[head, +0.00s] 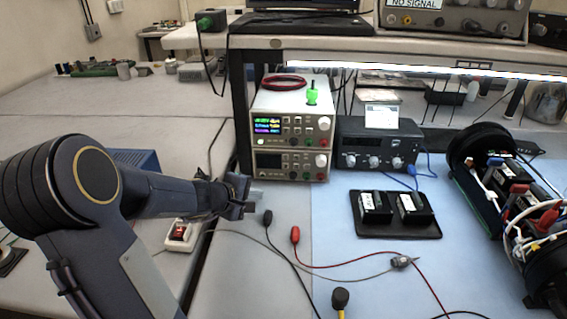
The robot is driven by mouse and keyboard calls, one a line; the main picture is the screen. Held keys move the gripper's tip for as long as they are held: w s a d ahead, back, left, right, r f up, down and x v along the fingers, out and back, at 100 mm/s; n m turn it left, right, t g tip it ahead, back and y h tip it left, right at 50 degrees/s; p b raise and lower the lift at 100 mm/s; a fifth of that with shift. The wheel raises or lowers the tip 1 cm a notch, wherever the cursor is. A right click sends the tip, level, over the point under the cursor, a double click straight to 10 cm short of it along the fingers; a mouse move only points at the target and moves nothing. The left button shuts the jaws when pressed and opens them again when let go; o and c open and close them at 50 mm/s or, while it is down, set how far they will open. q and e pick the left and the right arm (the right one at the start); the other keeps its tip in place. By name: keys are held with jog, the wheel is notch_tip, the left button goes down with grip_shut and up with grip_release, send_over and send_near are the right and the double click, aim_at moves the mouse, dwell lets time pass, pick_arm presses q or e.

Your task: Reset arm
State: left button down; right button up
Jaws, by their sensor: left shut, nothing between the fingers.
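My left gripper (253,197) shows at the end of the left arm, which comes in from the left. It is shut with nothing in it, above the grey table edge left of the blue mat. The black probe tip (268,217) lies on the table just right of and below it. The red probe tip (295,235) lies further right, with its lead trailing across the mat. A white power switch block (183,235) sits below my left forearm. My right gripper is not in the view.
Stacked power supplies (292,135) stand behind the gripper, with a dark instrument (378,146) to their right. A black tray (398,232) holds two black blocks. A large cylinder device with wires (500,190) fills the right side. Loose cables cross the front of the blue mat (345,210).

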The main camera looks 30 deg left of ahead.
pick_arm(q)
jog(key=s+d+r+m+h, duration=0.1)
jog(key=d+r, duration=0.1)
jog(key=d, duration=0.1)
jog(key=d+r+m+h, duration=0.1)
jog(key=d+r+m, duration=0.1)
jog(key=d, duration=0.1)
jog(key=s+d+r+m, duration=0.1)
jog(key=d, duration=0.2)
jog(key=shift+s+d+r+m+g+h+p, duration=0.15)
jog(key=shift+s+r+m+g+h+p, duration=0.15)
jog(key=shift+r+m+h, duration=0.1)
jog(key=s+d+r+m+g+h, duration=0.2)
jog(key=s+d+r+m, duration=0.1)
jog(key=s+d+m, duration=0.4)
jog(key=s+d+f+m+g, duration=0.1)
jog(key=s, duration=0.3)
jog(key=s+d+m+g+y+p, duration=0.1)
jog(key=s+d+m, duration=0.1)
jog(key=s, duration=0.2)
jog(key=s+d+f+m+g, duration=0.1)
jog(key=s, duration=0.4)
jog(key=shift+d+f+y+p, duration=0.25)
jog(key=shift+f+y+p, duration=0.05)
jog(key=shift+f+y, duration=0.1)
jog(key=shift+s+a+f+m, duration=0.2)
jog(key=shift+s+m, duration=0.15)
jog(key=shift+m, duration=0.05)
